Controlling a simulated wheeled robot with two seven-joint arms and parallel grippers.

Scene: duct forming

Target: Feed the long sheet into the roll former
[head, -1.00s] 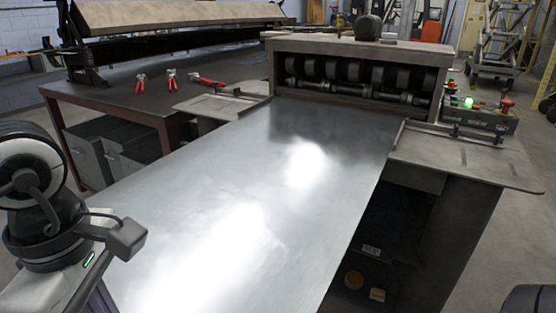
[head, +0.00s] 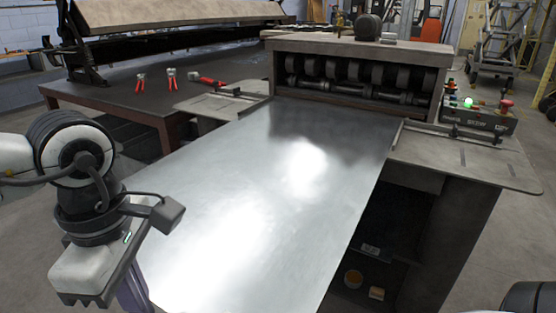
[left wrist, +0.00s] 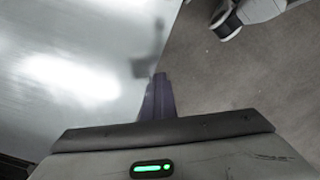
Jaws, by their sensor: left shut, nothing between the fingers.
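The long sheet (head: 265,190) is a shiny, flat metal sheet. It lies from the near foreground up to the roll former (head: 350,60), its far end at the row of dark rollers (head: 355,82). Whether that end is between the rollers is hard to tell. My left gripper (head: 132,296) is at the sheet's near left edge, low in the head view. In the left wrist view its purple fingers (left wrist: 158,98) are shut and empty, at the border between the sheet (left wrist: 70,70) and the floor. Contact with the edge cannot be told. My right gripper is out of view.
Flat side wings flank the sheet, left (head: 222,103) and right (head: 465,160). A control box (head: 485,115) with a lit green button and a red button stands at right. A dark workbench (head: 120,90) with red-handled tools is at left. Open floor lies left and right.

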